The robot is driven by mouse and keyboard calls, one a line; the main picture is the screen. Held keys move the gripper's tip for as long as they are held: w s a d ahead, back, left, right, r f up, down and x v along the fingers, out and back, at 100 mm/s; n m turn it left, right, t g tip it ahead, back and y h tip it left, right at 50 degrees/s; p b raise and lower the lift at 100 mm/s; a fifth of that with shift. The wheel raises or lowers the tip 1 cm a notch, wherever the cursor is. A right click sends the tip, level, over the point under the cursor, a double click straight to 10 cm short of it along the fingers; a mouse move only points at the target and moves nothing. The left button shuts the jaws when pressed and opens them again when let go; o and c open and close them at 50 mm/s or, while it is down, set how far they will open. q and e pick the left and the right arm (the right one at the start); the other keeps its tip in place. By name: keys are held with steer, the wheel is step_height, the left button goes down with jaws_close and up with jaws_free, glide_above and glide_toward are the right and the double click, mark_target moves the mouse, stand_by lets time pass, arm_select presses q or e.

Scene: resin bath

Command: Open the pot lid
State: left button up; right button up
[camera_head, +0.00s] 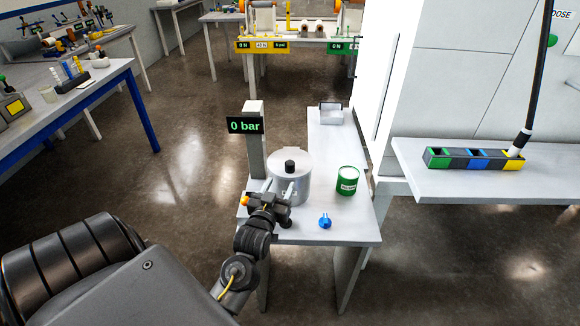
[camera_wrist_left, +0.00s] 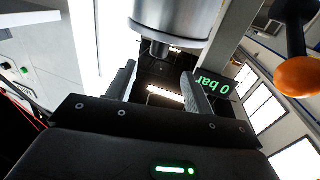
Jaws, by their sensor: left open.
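The silver pot (camera_head: 299,191) stands on a small light table. Its lid is on, with a black knob (camera_head: 290,167) on top. In the left wrist view the pot (camera_wrist_left: 175,15) is upside down at the top, and the knob (camera_wrist_left: 155,48) shows below it, just beyond the fingertips. My left gripper (camera_head: 278,187) is in front of the pot, its fingers pointing towards it. In the wrist view my left gripper (camera_wrist_left: 158,70) is open, with nothing between its fingers. It partly hides the pot's front in the head view. My right gripper is not in view.
A post with a "0 bar" display (camera_head: 245,125) rises behind the pot's left. An orange knob (camera_head: 245,201) is left of my gripper. A green can (camera_head: 347,181) and a blue object (camera_head: 325,221) are on the right.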

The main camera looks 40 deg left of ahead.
mark_target(288, 169)
arm_select(q)
steer(key=p+x, duration=0.1)
steer(key=x, duration=0.9)
steer(key=shift+w+a+p, duration=0.15)
steer(key=shift+w+p, duration=0.15)
steer(key=shift+w, duration=0.05)
steer(key=shift+c, duration=0.4)
jaws_close()
